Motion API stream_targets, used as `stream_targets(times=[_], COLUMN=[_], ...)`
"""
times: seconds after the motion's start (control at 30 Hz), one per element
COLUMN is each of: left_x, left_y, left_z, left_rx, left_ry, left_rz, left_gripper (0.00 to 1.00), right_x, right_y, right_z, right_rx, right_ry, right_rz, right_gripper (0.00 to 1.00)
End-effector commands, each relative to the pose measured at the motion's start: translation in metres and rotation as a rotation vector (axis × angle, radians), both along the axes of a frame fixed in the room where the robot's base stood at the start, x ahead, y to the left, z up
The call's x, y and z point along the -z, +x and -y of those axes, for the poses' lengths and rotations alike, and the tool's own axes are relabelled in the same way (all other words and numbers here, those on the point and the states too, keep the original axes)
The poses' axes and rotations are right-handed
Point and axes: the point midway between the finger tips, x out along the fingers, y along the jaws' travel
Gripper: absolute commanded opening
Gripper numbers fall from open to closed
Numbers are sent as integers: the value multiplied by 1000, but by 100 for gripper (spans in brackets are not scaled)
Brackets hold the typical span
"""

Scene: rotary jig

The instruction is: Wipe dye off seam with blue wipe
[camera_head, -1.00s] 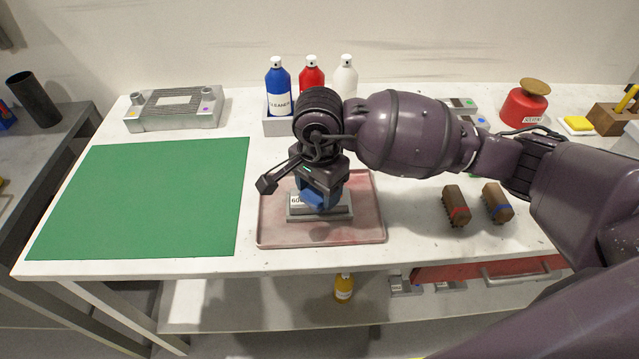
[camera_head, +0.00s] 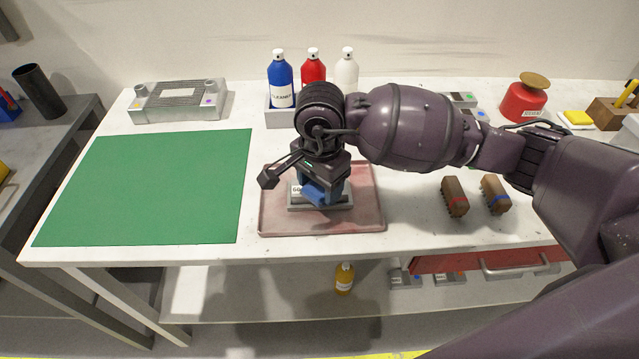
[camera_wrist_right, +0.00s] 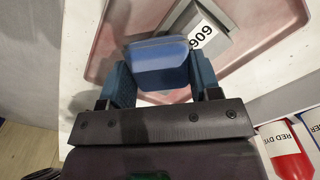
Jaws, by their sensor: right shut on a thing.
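My right gripper (camera_head: 322,184) is over the pinkish tray, shut on a folded blue wipe (camera_head: 316,193). In the right wrist view the blue wipe (camera_wrist_right: 157,63) sits between the two fingers of the gripper (camera_wrist_right: 160,75). The seam is hidden. My left gripper is not in view.
Blue (camera_head: 281,85), red (camera_head: 313,70) and white (camera_head: 347,72) bottles stand in a rack behind my right gripper. A green mat (camera_head: 150,185) lies left of the tray. Two brown brushes (camera_head: 454,196) lie to the right. A grey jig (camera_head: 180,103) stands at the back left.

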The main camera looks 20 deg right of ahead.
Motion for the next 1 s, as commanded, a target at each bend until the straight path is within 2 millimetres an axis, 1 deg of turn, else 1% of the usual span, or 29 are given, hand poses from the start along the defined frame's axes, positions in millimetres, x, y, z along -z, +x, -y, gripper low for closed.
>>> stream_targets(times=[0.03,0.1,0.17,0.37,0.6,0.8,1.0], left_x=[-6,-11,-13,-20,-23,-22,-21], left_y=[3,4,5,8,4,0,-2], left_z=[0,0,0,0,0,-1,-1], left_rx=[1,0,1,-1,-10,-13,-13], left_ry=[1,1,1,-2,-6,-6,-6], left_rz=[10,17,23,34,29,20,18], left_gripper=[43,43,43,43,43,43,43], right_x=[-6,-27,-30,-48,-69,-81,-81], right_y=[1,3,3,5,7,9,8], right_z=[1,1,2,4,6,7,7], right_rx=[3,2,4,9,15,18,19], right_ry=[-1,-1,-2,-1,-1,0,0], right_rz=[5,12,8,9,7,6,4], right_gripper=[35,35,35,35,35,35,35])
